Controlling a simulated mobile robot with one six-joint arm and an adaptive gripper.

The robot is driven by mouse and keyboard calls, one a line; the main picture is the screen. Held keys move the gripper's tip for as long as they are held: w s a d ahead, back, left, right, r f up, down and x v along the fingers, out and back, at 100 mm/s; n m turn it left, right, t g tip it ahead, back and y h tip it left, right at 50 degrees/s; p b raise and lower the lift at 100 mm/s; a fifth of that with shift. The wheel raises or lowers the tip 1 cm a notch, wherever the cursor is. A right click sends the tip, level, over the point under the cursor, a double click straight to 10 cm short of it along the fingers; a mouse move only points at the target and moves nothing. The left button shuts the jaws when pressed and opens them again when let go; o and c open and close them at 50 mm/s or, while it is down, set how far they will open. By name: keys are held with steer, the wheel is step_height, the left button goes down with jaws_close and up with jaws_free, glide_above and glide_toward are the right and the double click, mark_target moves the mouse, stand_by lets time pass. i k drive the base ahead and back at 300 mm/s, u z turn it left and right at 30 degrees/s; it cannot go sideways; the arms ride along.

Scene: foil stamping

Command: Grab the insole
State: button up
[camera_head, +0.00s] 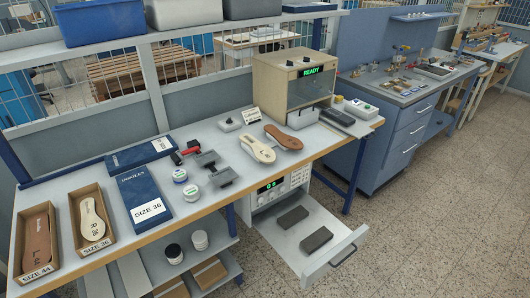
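A cream insole (257,148) lies on the workbench (290,172) in front of the beige machine, with dark marking on its heel end. A brown insole (284,137) lies right beside it, to its right. Another cream insole (93,219) marked "R 36" lies in an open cardboard box (97,248) labelled SIZE 36. A second brown insole (38,245) lies in the box (36,275) labelled SIZE 44 at the far left. My gripper is not in view.
The beige machine (277,89) shows READY. Blue insole boxes (142,196), small jars (191,192), a red-handled tool (184,152) and grey blocks (222,176) share the bench. Below, an open drawer (312,245) with two dark blocks juts out over the floor (430,230). The floor in front is clear.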

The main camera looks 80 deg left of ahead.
mark_target(263, 153)
steer(key=z, duration=0.1)
steer(key=k, duration=1.55)
steer(key=u, duration=4.65)
steer(key=i, duration=0.1)
steer(key=z, duration=2.75)
steer(key=i, duration=0.3)
steer(key=u, duration=0.1)
